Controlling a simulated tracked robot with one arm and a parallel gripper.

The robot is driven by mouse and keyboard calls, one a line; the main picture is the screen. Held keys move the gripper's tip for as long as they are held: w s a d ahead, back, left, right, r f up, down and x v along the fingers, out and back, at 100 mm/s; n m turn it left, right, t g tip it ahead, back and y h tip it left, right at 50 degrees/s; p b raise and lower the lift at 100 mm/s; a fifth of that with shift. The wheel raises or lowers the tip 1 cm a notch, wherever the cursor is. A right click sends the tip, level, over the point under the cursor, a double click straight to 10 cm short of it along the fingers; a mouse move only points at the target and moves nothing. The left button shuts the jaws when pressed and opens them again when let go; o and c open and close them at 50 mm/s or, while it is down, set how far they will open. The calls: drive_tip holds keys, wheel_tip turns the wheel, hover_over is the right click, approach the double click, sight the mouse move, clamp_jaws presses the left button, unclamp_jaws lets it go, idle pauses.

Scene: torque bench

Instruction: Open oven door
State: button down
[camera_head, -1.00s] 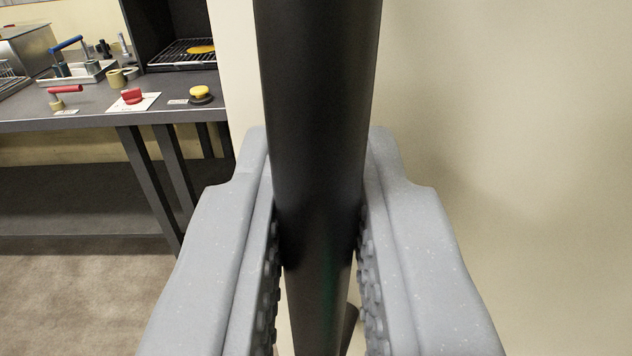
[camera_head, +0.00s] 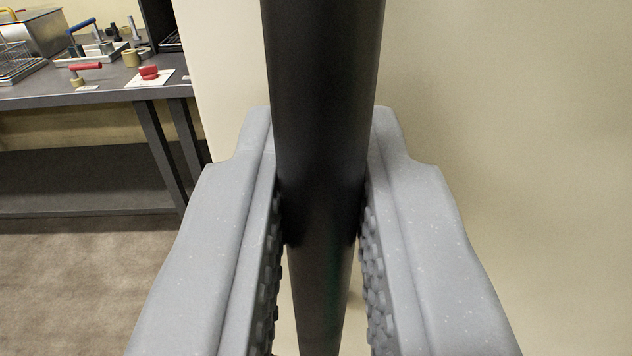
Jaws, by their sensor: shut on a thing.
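A thick black bar (camera_head: 322,110), which looks like the oven door's handle, runs upright through the middle of the view. My gripper (camera_head: 322,215) has its two grey fingers on either side of the bar and is shut on it. The ridged inner pads face the bar. A plain cream panel (camera_head: 520,150), which looks like the oven door, fills the right side behind the bar. A strip of it also shows to the left of the bar. The bar's ends and any hinge are out of view.
At the left stands a dark grey bench (camera_head: 100,97). On it are a red-handled valve (camera_head: 86,68), a red knob on a white plate (camera_head: 149,74), a beige ring-shaped part (camera_head: 131,58) and a wire basket (camera_head: 15,62). Brown floor (camera_head: 80,280) lies open below.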

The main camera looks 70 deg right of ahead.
drive_tip(key=c, duration=1.5)
unclamp_jaws()
drive_tip(key=shift+w+a, duration=0.1)
drive_tip(key=shift+a, duration=0.1)
drive_tip(key=v, duration=1.3)
drive_tip(key=shift+s+a, duration=0.25)
drive_tip(key=shift+a, duration=0.1)
